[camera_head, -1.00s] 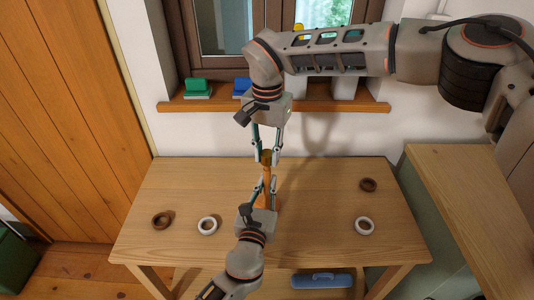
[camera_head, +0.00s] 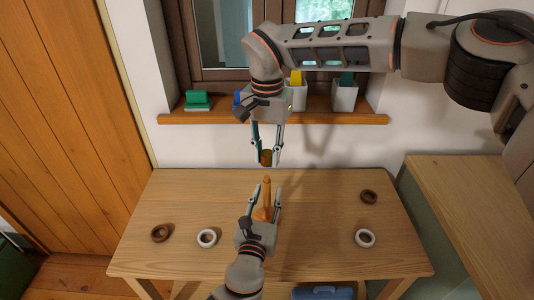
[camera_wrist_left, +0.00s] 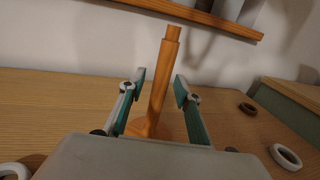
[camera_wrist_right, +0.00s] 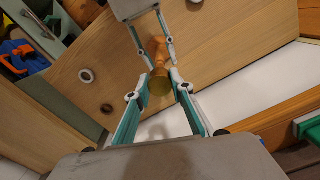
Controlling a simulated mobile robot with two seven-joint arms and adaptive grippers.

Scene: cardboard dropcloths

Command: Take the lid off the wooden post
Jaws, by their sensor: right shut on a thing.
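The orange wooden post (camera_head: 267,198) stands upright on the table, its top bare. It also shows in the left wrist view (camera_wrist_left: 158,92), a stepped shaft on a wide base. My left gripper (camera_head: 266,191) is open, one finger on each side of the post with gaps between. My right gripper (camera_head: 266,160) points down above the post and is shut on the small olive-brown lid (camera_head: 266,156), clear of the post top. In the right wrist view the round lid (camera_wrist_right: 159,85) sits between the fingertips and hides part of the post behind it.
A brown ring (camera_head: 160,233) and a white ring (camera_head: 207,238) lie left on the table (camera_head: 320,200); another brown ring (camera_head: 369,197) and white ring (camera_head: 365,238) lie right. The windowsill (camera_head: 200,118) behind holds a green block (camera_head: 197,98) and pots. A side counter (camera_head: 460,210) stands right.

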